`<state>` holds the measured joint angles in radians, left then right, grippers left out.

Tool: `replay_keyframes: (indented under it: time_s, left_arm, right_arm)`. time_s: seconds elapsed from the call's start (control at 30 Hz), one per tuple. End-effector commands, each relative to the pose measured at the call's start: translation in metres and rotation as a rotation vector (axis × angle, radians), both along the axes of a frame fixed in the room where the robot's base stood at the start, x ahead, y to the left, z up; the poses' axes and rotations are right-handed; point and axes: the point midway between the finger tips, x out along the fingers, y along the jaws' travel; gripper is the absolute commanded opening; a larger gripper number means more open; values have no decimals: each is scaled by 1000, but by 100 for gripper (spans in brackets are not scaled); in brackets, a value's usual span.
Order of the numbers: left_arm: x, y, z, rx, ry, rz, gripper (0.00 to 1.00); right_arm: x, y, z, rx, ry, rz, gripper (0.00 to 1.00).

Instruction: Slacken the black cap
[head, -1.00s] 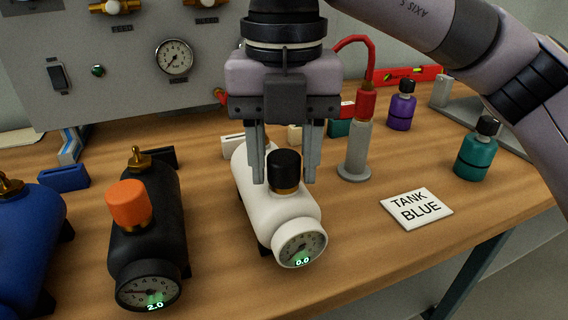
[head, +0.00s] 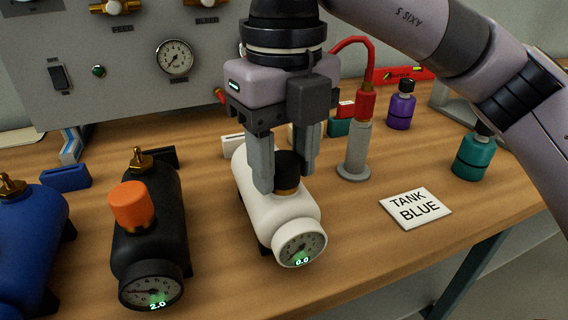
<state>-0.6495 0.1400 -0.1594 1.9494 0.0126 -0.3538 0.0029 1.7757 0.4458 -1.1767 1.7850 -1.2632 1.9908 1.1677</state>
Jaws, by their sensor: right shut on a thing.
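The black cap (head: 287,170) sits on a brass fitting on top of the white tank (head: 268,220). My right gripper (head: 284,178) points down over the white tank, with its fingers on either side of the black cap, shut on it. The gripper body is turned at an angle, and one finger covers part of the cap's left side. The white tank's gauge (head: 299,244) reads 0.0. My left gripper is not in view.
A black tank (head: 150,225) with an orange cap (head: 131,205) and a gauge at 2.0 stands left, beside a blue tank (head: 25,240). A grey cylinder with red hose (head: 356,150) stands close right.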

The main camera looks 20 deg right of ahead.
Motion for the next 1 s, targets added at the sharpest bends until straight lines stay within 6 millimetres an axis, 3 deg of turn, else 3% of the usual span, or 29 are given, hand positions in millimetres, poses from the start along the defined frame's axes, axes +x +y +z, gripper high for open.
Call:
replay_keyframes:
  time_s: [0.13, 0.5, 0.8, 1.0]
  left_arm:
    - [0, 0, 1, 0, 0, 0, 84]
    - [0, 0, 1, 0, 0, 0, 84]
    - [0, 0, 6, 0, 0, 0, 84]
    - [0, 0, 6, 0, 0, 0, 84]
  right_arm:
    - [0, 0, 0, 0, 1, 99, 13]
    - [0, 0, 0, 0, 1, 133, 13]
    - [0, 0, 0, 0, 1, 414, 13]
    - [0, 0, 0, 0, 0, 465, 13]
